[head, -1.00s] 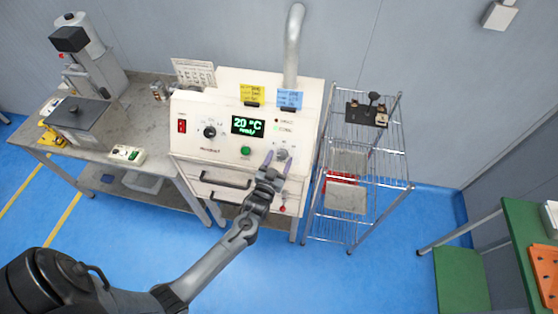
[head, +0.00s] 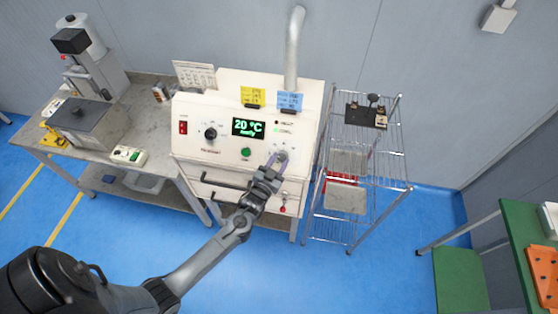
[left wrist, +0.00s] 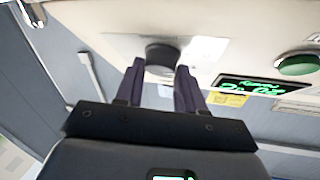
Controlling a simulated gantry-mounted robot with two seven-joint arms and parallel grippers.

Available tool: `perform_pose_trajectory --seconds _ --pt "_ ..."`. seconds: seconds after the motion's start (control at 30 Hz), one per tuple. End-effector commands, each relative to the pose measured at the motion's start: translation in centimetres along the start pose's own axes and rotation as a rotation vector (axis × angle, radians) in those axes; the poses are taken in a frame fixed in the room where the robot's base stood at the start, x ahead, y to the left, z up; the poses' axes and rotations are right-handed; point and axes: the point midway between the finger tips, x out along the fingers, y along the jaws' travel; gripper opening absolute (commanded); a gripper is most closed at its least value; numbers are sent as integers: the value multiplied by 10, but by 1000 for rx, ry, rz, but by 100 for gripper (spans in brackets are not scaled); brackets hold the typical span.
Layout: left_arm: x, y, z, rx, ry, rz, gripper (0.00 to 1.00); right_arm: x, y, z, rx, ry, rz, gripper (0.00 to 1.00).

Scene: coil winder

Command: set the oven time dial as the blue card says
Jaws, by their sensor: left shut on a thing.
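The white oven's front panel has a time dial (head: 282,154) at its right, grey in the head view; it shows as a dark round knob (left wrist: 162,56) in the left wrist view. My left gripper (head: 277,161) reaches up to it from below and is shut on it, one purple finger on each side. The fingers partly hide the dial, so its setting cannot be read. The blue card (head: 290,100) stands on the oven's top edge above the dial; its writing is too small to read. My right gripper is not in view.
The oven also bears a yellow card (head: 252,96), a lit green display (head: 248,127) showing 20 °C, a green button (head: 246,152), a dark left knob (head: 210,133) and a red switch (head: 183,127). A wire rack (head: 355,190) stands close to its right.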

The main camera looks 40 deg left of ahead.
Motion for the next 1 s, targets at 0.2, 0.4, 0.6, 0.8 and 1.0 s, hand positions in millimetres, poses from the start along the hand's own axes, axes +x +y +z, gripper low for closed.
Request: perform_pose_trajectory --seconds 0.2,0.4,0.6,0.8,1.0 --pt "0 -5 -4 139 -11 111 8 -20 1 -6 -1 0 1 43" --pt "1 -7 -5 271 -21 218 8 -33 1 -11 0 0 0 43" --pt "1 -8 -4 384 -29 310 8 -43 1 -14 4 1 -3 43" --pt "2 -8 -4 462 -35 375 8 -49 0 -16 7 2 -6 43" --pt "2 -8 -4 503 -38 407 8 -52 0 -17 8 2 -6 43"
